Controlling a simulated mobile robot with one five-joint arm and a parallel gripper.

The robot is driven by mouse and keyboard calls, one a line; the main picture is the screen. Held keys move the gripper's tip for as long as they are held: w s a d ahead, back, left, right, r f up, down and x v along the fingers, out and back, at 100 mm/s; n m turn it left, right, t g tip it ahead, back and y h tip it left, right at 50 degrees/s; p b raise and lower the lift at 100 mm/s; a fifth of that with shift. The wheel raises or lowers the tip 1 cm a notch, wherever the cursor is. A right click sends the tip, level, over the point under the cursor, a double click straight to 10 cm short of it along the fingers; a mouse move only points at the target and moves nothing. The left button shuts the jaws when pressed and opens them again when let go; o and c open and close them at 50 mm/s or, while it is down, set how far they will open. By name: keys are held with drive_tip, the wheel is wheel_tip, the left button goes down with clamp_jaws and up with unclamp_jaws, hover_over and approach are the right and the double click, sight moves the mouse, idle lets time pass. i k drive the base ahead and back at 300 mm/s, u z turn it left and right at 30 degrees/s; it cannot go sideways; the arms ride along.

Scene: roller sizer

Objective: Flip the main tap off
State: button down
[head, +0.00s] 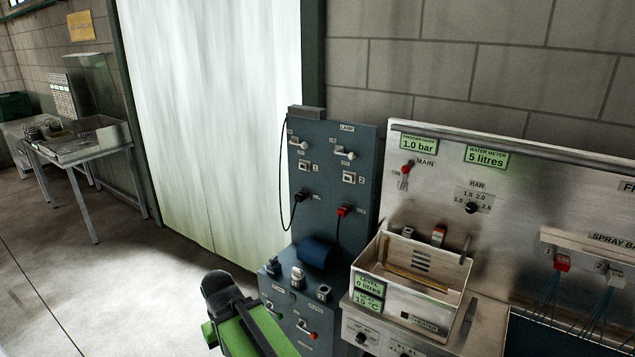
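The main tap (406,168) is a small red lever on the steel panel (540,185), right of centre in the head view. The label MAIN stands at its right, and a small label too blurred to read stands at its left. The lever looks roughly upright with a slight tilt. A green and black part of my own arm shows at the bottom, well below and left of the tap and apart from it. No gripper fingers can be made out.
Above the tap, a pressure display (418,144) reads 1.0 bar; a water meter (486,156) reads 5 litres. A bar dial (471,208) sits lower right. A steel tank (440,312) juts out below. A blue switch panel (335,215) stands left. Open floor lies left.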

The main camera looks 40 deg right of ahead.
sight(406, 169)
drive_tip(key=u, duration=0.7)
drive_tip(key=k, duration=0.7)
drive_tip(key=z, duration=0.3)
drive_tip(key=i, duration=1)
drive_tip(key=z, duration=0.05)
